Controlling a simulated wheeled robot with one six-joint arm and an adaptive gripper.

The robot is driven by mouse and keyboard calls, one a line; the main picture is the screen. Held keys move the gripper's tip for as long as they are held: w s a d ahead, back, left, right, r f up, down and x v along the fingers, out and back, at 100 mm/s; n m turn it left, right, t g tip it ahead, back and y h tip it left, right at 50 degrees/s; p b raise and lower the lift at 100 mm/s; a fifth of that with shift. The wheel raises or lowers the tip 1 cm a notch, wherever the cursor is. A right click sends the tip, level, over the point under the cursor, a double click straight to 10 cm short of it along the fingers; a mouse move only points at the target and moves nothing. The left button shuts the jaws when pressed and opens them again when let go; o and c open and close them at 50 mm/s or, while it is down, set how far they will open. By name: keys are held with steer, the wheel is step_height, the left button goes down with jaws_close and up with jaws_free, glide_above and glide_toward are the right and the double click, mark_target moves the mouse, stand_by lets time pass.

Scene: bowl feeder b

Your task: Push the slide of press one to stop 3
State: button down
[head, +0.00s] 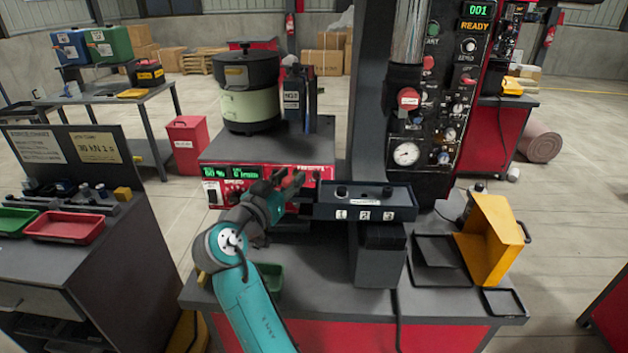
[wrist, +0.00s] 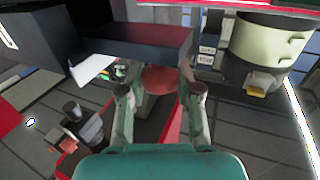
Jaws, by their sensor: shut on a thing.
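The slide unit of the press (head: 365,203) is a dark box with white labels 1, 2 and 3 along its front, left to right. Small dark knobs stand on its top. It shows as a dark block at the top of the wrist view (wrist: 130,38). My gripper (head: 296,182) is at the left end of this unit. In the wrist view its fingers stand either side of a round red knob (wrist: 160,80), and it is shut on it. The fingers partly hide the knob in the head view. I cannot tell which stop the slide is at.
The bowl feeder (head: 248,95) stands behind my gripper on a red-fronted controller (head: 225,186). The dark press panel (head: 436,120) rises behind the slide unit. A yellow bin (head: 490,240) is at the right, and a green tray (head: 270,277) sits beside my arm.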

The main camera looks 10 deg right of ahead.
steer(key=shift+w+a, duration=0.1)
steer(key=shift+a, duration=0.15)
steer(key=c, duration=0.8)
jaws_free()
steer(key=shift+o, duration=0.2)
steer(key=v, duration=1.2)
